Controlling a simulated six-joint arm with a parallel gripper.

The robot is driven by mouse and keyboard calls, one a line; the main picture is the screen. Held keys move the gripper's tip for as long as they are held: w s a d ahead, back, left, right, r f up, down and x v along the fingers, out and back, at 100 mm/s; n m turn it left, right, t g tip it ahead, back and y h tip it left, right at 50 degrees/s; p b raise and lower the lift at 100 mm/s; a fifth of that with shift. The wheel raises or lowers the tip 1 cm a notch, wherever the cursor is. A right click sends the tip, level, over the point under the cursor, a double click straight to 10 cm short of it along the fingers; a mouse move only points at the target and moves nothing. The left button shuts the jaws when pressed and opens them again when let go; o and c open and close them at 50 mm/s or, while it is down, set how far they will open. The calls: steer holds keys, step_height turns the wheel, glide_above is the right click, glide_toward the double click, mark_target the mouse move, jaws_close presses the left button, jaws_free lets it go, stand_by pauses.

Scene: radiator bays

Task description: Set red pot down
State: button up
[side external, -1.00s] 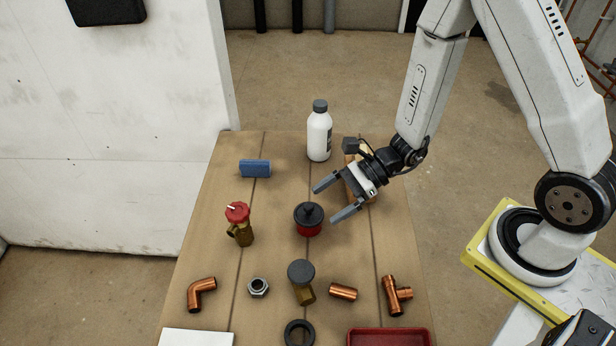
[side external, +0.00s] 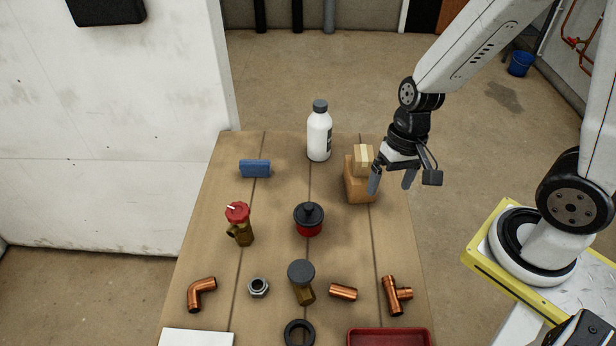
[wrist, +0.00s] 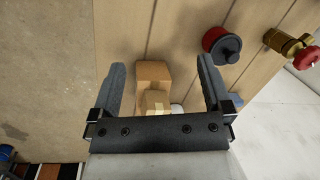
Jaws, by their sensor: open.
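The red pot (side external: 309,226), with a black lid and knob, stands upright on the wooden table (side external: 270,210) near its middle. It also shows in the wrist view (wrist: 218,42), to the right of the fingers and apart from them. My gripper (side external: 391,183) is open and empty, its fingers pointing down by the table's right edge, beside the cardboard boxes. In the wrist view my gripper (wrist: 161,80) has its two fingers wide apart, with nothing held between them.
Two stacked cardboard boxes (side external: 358,186) and a white bottle (side external: 319,138) stand at the back. A blue block (side external: 255,168), a red-capped brass valve (side external: 240,228), a dark-capped brass valve (side external: 303,284), copper fittings (side external: 343,292) and a red tray (side external: 389,338) surround the pot.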

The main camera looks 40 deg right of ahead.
steer(key=shift+w+d+r+n+t+h, duration=0.6)
steer(key=shift+w+d+r+n+t, duration=0.25)
steer(key=shift+n, duration=0.3)
steer(key=shift+w+d+r+n+t+h, duration=0.65)
steer(key=shift+r+n, duration=0.3)
steer(key=shift+n, duration=0.2)
